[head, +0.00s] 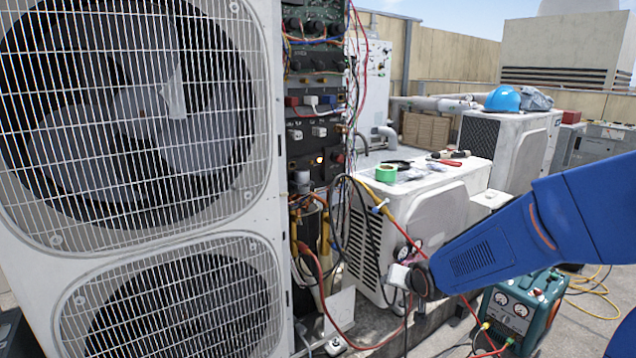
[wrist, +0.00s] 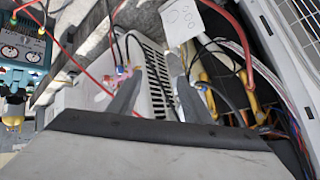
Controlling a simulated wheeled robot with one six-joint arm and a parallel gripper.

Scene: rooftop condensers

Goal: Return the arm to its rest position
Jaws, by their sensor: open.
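My blue arm (head: 510,245) reaches in from the right in the head view. My gripper (head: 398,276) is at its far end, in front of the small white condenser and just right of the open wiring bay; its fingers are hard to make out there. In the wrist view my gripper (wrist: 154,78) shows two grey fingers spread apart. No object is held between them. A slatted white casing and thin hoses show behind the gap. I cannot tell how near the fingers are to the hoses.
A large condenser (head: 150,235) with fan grilles stands at left. Beside it, an open wiring bay (head: 318,130) has loose cables. A small condenser (head: 440,205) carries green tape (head: 386,174) and tools. Red hoses run near my gripper. A teal gauge unit (head: 520,310) stands below my arm.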

